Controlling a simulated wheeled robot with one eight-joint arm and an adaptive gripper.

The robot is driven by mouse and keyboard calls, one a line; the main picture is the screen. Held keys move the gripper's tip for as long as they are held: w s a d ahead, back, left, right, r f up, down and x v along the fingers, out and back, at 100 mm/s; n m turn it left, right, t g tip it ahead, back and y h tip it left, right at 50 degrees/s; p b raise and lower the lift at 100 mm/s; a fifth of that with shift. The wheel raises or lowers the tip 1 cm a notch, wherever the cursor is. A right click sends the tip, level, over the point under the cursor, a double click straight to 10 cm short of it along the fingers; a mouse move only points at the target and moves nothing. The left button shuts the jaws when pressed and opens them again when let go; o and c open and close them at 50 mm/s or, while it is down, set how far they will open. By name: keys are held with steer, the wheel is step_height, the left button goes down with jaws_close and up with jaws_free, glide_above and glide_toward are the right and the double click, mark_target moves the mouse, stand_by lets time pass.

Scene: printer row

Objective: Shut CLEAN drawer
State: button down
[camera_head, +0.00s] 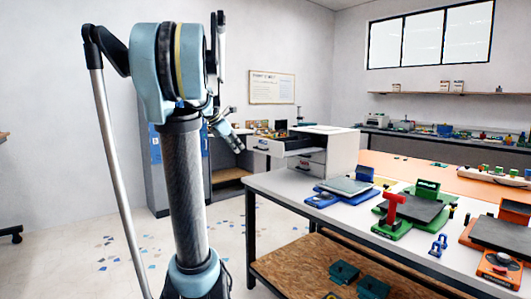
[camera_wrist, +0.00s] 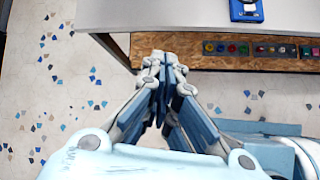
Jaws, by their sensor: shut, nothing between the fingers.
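A white drawer unit (camera_head: 341,157) stands on the far end of the table in the head view. Its upper drawer (camera_head: 270,147) is pulled out toward the left, with an open dark inside. A lower drawer (camera_head: 305,167) sits in the unit's front and looks closed. In the wrist view my gripper (camera_wrist: 163,62) is shut and empty, pointing toward the table edge; no drawer shows there.
The table (camera_head: 262,184) holds blue, green and orange printing presses (camera_head: 405,212) right of the unit. A wooden lower shelf (camera_head: 300,259) holds small parts. A grey-blue cabinet (camera_head: 160,170) stands behind my arm. Speckled floor left of the table is clear.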

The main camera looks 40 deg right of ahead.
mark_target(267, 149)
steer(key=w+d+r+n+h, duration=0.1)
steer(key=w+d+r+n, duration=0.2)
steer(key=d, duration=0.4)
steer(key=shift+g, duration=0.3)
steer(key=x, duration=0.4)
steer(key=d+r+x, duration=0.1)
steer(key=x, duration=0.7)
steer(key=shift+s+d+r, duration=0.15)
steer(key=shift+d+r, duration=0.1)
steer(key=shift+d, duration=0.5)
